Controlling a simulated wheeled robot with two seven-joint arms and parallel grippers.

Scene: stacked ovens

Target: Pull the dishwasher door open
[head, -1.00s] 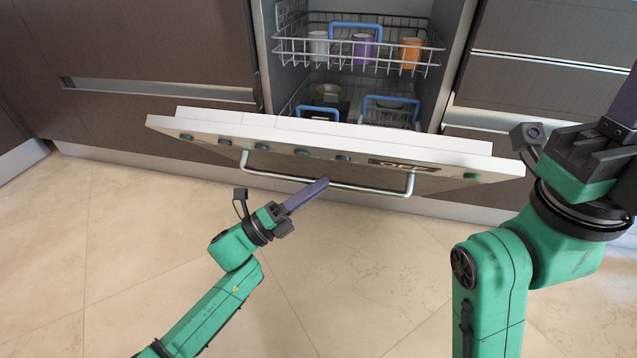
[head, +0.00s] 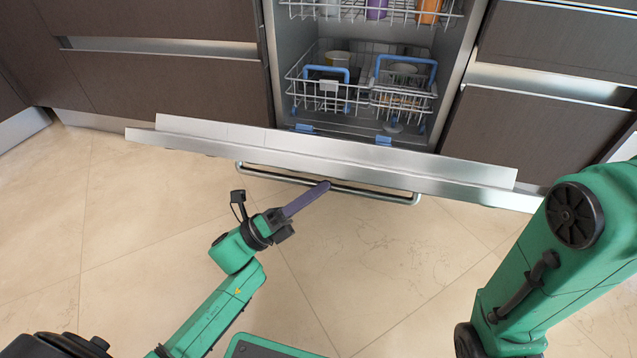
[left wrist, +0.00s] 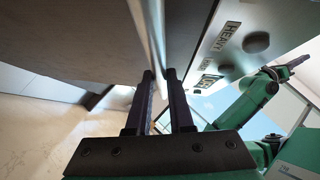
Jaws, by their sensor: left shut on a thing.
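The dishwasher door (head: 330,157) is tilted far down and open, its top edge facing me in the head view. Its metal bar handle (head: 375,193) runs along the front of the door. My left gripper (head: 318,189) is shut on the handle near its middle. In the left wrist view, the two dark fingers (left wrist: 160,80) close around the handle bar (left wrist: 150,30), beside the door's control panel (left wrist: 225,45) with its round knobs. My right arm (head: 560,230) shows at the right of the head view, but its gripper is out of the picture.
Inside the dishwasher, the lower rack (head: 365,95) holds dishes, and the upper rack (head: 375,14) holds several cups. Brown cabinets (head: 165,85) flank it on both sides. The tiled floor (head: 385,265) in front is clear.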

